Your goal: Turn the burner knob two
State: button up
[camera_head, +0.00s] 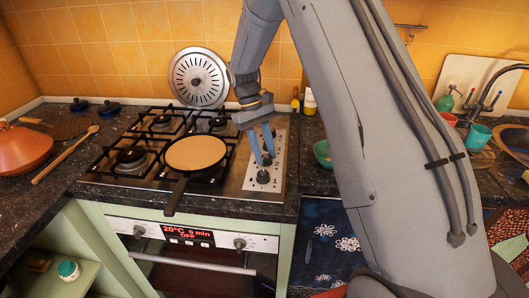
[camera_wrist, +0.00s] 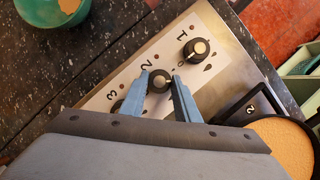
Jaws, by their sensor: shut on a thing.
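The burner knobs are round black knobs on a pale numbered panel (camera_wrist: 210,75) at the right side of the stove. Knob two (camera_wrist: 159,80), near the printed "2", sits between the two blue fingers of my gripper (camera_wrist: 160,84) in the wrist view. My gripper is shut on it, one finger on each side. In the head view my gripper (camera_head: 264,161) points down at the panel, and its fingers partly hide knob two there. Knob one (camera_wrist: 196,50) stands free beside it. Knob three (camera_wrist: 117,105) is partly hidden behind a finger.
A pan (camera_head: 195,153) sits on the front burner, left of my gripper, its handle over the counter's front edge. A green bowl (camera_head: 323,153) stands right of the panel. Knob one is close to my fingers. An orange pot (camera_head: 22,150) is at far left.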

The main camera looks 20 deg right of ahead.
jog(key=o, duration=1.1)
jog(key=shift+c, duration=0.2)
jog(key=b+v, duration=0.2)
jog(key=v, duration=0.6)
jog(key=shift+s, duration=0.15)
jog(key=s+f+m+t+y, duration=0.1)
jog(key=s+f+m+t, duration=0.1)
jog(key=s, duration=1)
jog(key=s+d+f+m+t+y, duration=0.1)
jog(key=s+f+t, duration=0.1)
jog(key=s, duration=1)
jog(key=shift+s+d+f+m+t, duration=0.25)
jog(key=shift+d+m+t, duration=0.15)
jog(key=shift+t, duration=0.3)
